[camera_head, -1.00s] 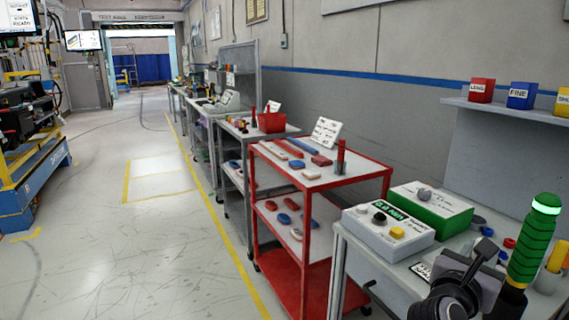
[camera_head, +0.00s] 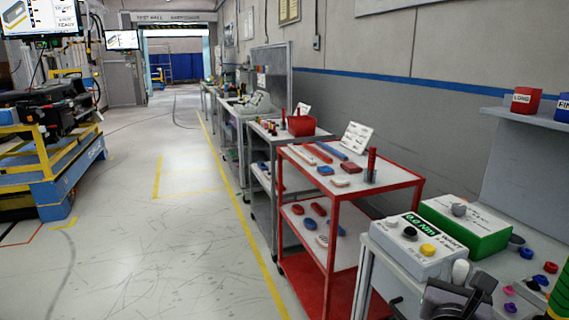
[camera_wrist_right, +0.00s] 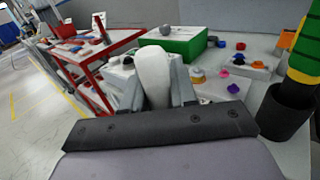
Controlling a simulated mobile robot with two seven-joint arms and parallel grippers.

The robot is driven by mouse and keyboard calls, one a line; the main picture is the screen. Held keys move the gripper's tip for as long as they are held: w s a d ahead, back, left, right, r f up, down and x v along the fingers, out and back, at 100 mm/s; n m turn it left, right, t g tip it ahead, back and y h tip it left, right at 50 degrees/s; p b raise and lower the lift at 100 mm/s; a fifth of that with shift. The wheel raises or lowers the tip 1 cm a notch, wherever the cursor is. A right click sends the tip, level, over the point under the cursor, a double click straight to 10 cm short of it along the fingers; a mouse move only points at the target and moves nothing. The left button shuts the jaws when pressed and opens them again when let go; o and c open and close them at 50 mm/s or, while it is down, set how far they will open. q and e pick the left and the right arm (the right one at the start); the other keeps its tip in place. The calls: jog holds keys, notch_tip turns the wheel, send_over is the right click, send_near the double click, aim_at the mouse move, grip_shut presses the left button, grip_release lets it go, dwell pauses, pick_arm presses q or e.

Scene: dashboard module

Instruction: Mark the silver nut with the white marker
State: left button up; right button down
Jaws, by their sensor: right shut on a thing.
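My right gripper (camera_head: 458,285) is low at the right of the head view, over the front of the grey bench. It is shut on a white, round-ended thing (camera_head: 460,271), likely the white marker. In the right wrist view, this white thing (camera_wrist_right: 153,75) stands upright between the two grey fingers (camera_wrist_right: 155,95). Its lower end is hidden behind the dark gripper body. My left gripper is not in view.
On the bench are a white box with knobs (camera_head: 408,262), a green box (camera_head: 490,240) and small coloured parts (camera_head: 552,267). A green-and-yellow handle (camera_wrist_right: 305,48) stands in a dark cup (camera_wrist_right: 285,112). A red cart (camera_head: 335,215) stands beyond.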

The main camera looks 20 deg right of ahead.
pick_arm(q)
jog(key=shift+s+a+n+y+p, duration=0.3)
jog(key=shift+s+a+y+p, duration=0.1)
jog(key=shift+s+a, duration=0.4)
pick_arm(e)
jog(key=w+a+f+n+t+y, duration=0.1)
jog(key=a+n+y, duration=0.4)
jog(key=a, duration=0.6)
jog(key=w+a+f+n+t+y, duration=0.2)
jog(key=a+f+n+t+y, duration=0.2)
jog(key=a+y, duration=0.4)
jog(key=a+n+t, duration=0.1)
jog(key=a, duration=0.1)
jog(key=shift+a+f+y, duration=0.2)
jog(key=shift+a+y, duration=0.15)
jog(key=shift+y, duration=0.05)
